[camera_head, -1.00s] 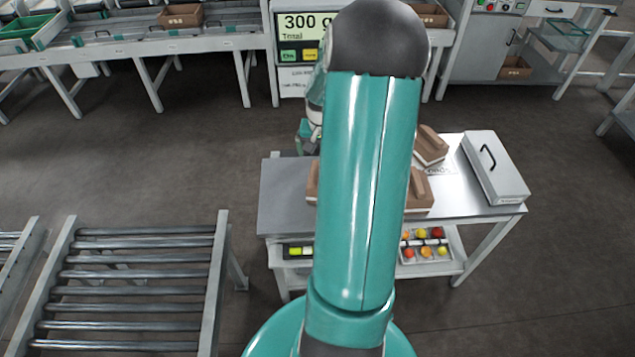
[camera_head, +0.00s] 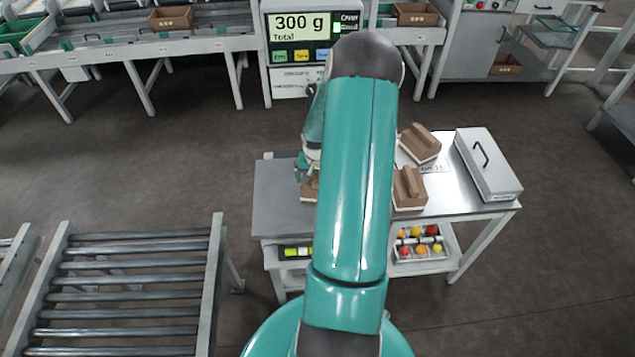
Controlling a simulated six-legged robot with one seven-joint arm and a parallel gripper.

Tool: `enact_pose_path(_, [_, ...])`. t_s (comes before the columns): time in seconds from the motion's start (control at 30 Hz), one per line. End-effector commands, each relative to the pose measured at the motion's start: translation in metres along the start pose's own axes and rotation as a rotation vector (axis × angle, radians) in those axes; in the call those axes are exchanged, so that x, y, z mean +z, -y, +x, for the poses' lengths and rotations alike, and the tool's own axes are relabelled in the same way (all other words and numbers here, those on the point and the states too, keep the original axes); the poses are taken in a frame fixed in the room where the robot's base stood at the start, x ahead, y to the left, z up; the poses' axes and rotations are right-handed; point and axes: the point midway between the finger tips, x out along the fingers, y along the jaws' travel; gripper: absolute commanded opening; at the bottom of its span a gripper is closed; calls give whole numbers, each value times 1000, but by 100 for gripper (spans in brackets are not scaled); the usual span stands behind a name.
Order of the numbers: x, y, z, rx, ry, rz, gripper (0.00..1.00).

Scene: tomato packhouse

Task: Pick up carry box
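A pale grey flat case with a black handle (camera_head: 496,172) lies on the right end of the steel table; it may be the carry box, but I cannot be sure. Several brown pieces with a raised grip on a pale base also sit on the table: one at the back (camera_head: 420,143), one in the middle (camera_head: 411,187), and one at the left (camera_head: 309,190), partly hidden by my arm. My gripper (camera_head: 304,176) is low over the table's left part, just above or at the left brown piece. My arm hides much of it, so its fingers are unclear.
The steel table (camera_head: 275,195) has a lower shelf with a tray of red and yellow fruit (camera_head: 420,253). A roller conveyor (camera_head: 130,290) stands at the left. A scale display (camera_head: 308,40) and benches stand behind. Floor between is clear.

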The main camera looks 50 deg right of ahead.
Motion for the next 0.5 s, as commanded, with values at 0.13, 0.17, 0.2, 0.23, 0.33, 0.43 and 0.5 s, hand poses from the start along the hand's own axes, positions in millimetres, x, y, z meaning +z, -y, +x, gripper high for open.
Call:
enact_pose_path(0.13, [0, 0, 3, 0, -1, 1, 100])
enact_pose_path(0.17, [0, 0, 3, 0, -1, 1, 100])
enact_pose_path(0.2, [0, 0, 3, 0, -1, 1, 100])
enact_pose_path(0.23, [0, 0, 3, 0, 0, 1, 100])
enact_pose_path(0.33, [0, 0, 3, 0, 0, 1, 82])
enact_pose_path(0.43, [0, 0, 3, 0, 0, 1, 63])
enact_pose_path(0.5, [0, 0, 2, 0, -1, 1, 52])
